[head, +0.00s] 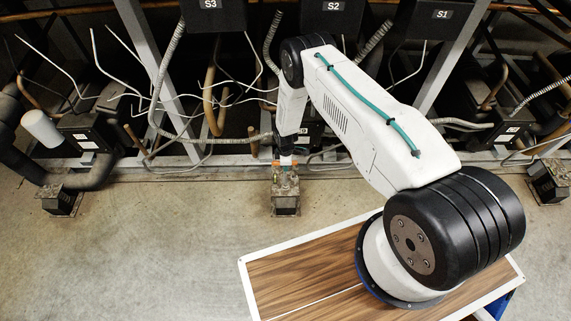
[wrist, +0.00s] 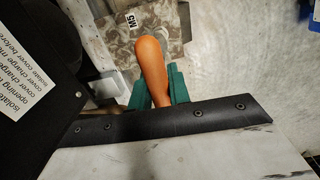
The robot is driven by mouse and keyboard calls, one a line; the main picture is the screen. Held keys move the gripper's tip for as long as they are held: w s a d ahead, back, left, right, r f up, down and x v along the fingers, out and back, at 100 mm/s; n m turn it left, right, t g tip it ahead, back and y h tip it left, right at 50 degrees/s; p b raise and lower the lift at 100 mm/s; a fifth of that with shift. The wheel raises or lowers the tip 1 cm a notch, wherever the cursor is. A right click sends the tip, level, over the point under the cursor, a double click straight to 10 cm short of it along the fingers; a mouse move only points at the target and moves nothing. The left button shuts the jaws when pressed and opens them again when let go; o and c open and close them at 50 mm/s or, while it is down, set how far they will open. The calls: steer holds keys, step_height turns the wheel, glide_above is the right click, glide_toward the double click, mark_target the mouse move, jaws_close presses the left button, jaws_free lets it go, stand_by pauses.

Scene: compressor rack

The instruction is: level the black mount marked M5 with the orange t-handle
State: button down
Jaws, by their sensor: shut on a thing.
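The orange t-handle (wrist: 152,62) is between the green fingers of my gripper (wrist: 159,84) in the wrist view. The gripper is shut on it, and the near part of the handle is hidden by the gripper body. The mount marked M5 (wrist: 172,22) lies beyond the handle, with a dusty, mottled surface and a white M5 label. In the head view the mount (head: 286,207) stands on the floor below my gripper (head: 286,163). I cannot tell whether the handle's lower end is seated on the mount.
A grey frame rail (head: 225,160) runs behind the mount, with compressors, pipes and hoses close above it. Other mounts stand at the left (head: 61,203) and right (head: 547,182). In the wrist view a black box with a white label (wrist: 18,85) is close at left. Concrete floor is clear in front.

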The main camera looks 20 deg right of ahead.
steer(key=shift+d+f, duration=0.2)
steer(key=shift+f, duration=0.05)
stand_by(0.3)
steer(key=shift+f, duration=1.25)
stand_by(1.1)
steer(key=c, duration=2)
jaws_free()
steer(key=shift+c, duration=0.2)
jaws_close()
steer(key=shift+n, duration=1.2)
steer(key=shift+n, duration=1.4)
